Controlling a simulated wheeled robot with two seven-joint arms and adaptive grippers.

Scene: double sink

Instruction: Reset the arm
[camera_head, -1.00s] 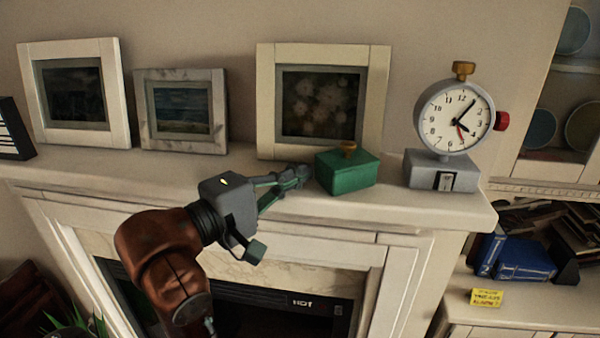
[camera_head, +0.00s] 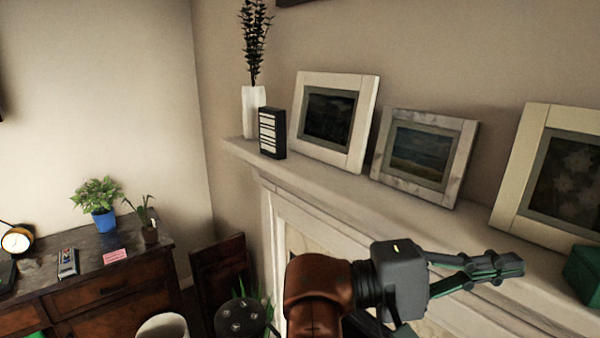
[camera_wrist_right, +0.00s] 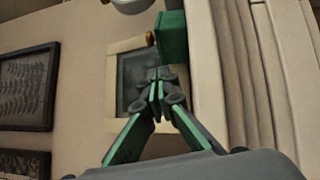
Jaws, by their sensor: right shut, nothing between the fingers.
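My right arm comes in from the bottom of the head view. Its gripper (camera_head: 515,265) is shut and empty, pointing right in front of the mantel shelf (camera_head: 330,185). The shut fingers also show in the wrist view (camera_wrist_right: 160,78), with the green box (camera_wrist_right: 174,38) just beyond their tips. In the head view the green box (camera_head: 584,272) is cut off by the right edge, with a small gap between it and the fingertips. My left gripper is not in view.
On the mantel stand a white vase (camera_head: 253,110), a black striped block (camera_head: 272,133) and framed pictures (camera_head: 362,125), (camera_head: 388,175), (camera_head: 515,195). At the left, a dark dresser (camera_head: 110,285) holds a blue plant pot (camera_head: 104,222) and a lit clock (camera_head: 16,240). A white bin (camera_head: 163,328) stands below.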

